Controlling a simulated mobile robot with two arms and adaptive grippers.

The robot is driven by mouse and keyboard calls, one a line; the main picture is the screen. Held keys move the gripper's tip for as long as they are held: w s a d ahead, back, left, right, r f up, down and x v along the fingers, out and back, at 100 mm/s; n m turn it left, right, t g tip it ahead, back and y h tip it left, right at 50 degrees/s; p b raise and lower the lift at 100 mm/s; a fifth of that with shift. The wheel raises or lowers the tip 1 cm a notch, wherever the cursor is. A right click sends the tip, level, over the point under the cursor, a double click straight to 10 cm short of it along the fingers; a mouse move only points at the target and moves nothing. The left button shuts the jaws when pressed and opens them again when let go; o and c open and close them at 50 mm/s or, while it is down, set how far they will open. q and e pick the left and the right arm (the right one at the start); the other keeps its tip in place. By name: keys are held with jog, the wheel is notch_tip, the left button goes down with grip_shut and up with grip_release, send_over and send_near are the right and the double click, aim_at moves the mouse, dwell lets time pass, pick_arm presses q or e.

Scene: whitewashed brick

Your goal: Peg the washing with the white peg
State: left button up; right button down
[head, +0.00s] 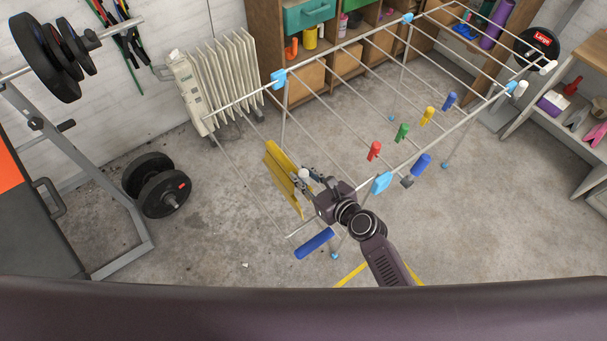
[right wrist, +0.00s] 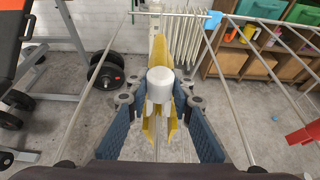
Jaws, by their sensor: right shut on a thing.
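My right gripper (head: 302,180) is shut on the white peg (right wrist: 160,82), which also shows in the head view (head: 303,173). The peg has a rounded white top, and its prongs point down between the blue finger pads in the right wrist view. The yellow washing (head: 279,166) hangs folded over a line at the left end of the drying rack (head: 345,97); it also shows behind the peg in the right wrist view (right wrist: 160,50). The peg is at the washing's near end. I cannot tell whether its prongs straddle the line. My left gripper is not in view.
A red peg (head: 374,151), green peg (head: 402,132), yellow peg (head: 427,116) and blue peg (head: 450,100) stand along the rack's near side. A white radiator (head: 215,75) stands behind it. Shelves stand behind and right.

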jog(key=shift+f+b, duration=0.9)
jog(key=shift+f, duration=0.25)
jog(key=c, duration=1.6)
grip_release()
jog(key=v, duration=1.2)
jog(key=shift+d, duration=0.1)
